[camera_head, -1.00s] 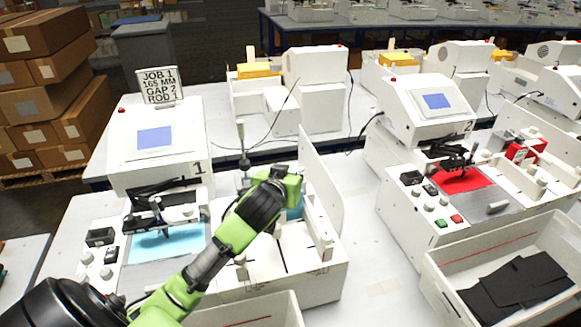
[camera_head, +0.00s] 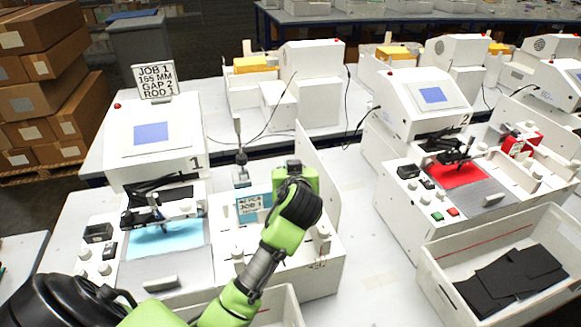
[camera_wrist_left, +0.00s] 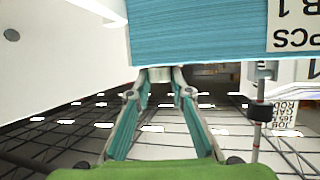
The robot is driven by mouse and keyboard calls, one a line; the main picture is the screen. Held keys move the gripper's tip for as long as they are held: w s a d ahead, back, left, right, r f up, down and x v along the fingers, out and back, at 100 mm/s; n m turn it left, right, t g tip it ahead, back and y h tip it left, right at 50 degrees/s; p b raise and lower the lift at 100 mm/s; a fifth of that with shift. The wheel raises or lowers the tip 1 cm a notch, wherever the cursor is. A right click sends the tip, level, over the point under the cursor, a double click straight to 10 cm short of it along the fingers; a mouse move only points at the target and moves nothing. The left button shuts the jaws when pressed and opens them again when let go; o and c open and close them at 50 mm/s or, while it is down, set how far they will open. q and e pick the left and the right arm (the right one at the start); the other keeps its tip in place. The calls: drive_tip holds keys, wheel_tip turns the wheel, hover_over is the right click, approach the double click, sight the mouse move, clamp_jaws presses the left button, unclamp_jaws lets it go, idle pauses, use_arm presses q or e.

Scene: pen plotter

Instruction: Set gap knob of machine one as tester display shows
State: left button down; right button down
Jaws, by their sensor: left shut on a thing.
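Machine one (camera_head: 155,165) stands at left, marked "1", with a plain blue screen (camera_head: 151,133). Small white knobs (camera_head: 85,253) stand on its left panel; their settings are too small to read. A sign (camera_head: 155,80) behind it reads JOB 1, 165 MM, GAP 2, ROD 1. I cannot identify a tester display. My left gripper (camera_wrist_left: 160,76) is shut on a small pale piece (camera_wrist_left: 160,73), at the edge of a labelled teal stack (camera_wrist_left: 200,30). I cannot tell whether this piece is a knob. The stack also shows in the head view (camera_head: 270,196). My right gripper is out of view.
A white upright panel (camera_head: 317,175) stands close right of my left gripper. A thin upright rod (camera_head: 239,135) is behind the stack. Machine two (camera_head: 420,110) stands to the right. A white bin (camera_head: 440,262) with black sheets (camera_head: 515,275) is at front right.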

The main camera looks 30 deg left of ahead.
use_arm(q)
drive_tip(key=c, duration=1.8)
unclamp_jaws()
drive_tip(key=v, duration=1.2)
